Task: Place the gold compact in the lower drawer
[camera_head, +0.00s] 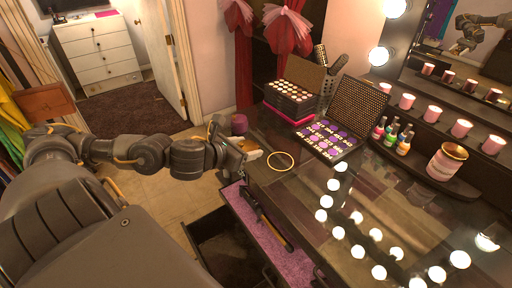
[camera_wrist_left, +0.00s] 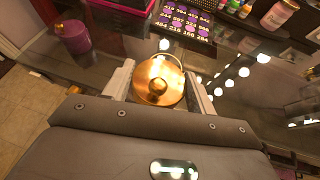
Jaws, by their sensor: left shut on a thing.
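The gold compact (camera_wrist_left: 158,84) is round and shiny with a small knob-like centre. It sits between the two fingers of my left gripper (camera_wrist_left: 158,82) in the left wrist view. In the head view my left gripper (camera_head: 250,151) is shut on it above the dressing table's left edge, and the hand mostly hides the compact. The lower drawer (camera_head: 216,246) is pulled out, dark inside, below and left of the upper drawer (camera_head: 258,238). The upper drawer is also open, with a purple lining and a dark long-handled tool (camera_head: 265,217) in it. My right gripper is not in view.
Palettes (camera_head: 325,139), small bottles (camera_head: 391,133) and candles (camera_head: 461,128) stand farther back. A purple cylinder (camera_head: 239,124) stands behind the hand. The tabletop's front is clear; bulbs reflect in it.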

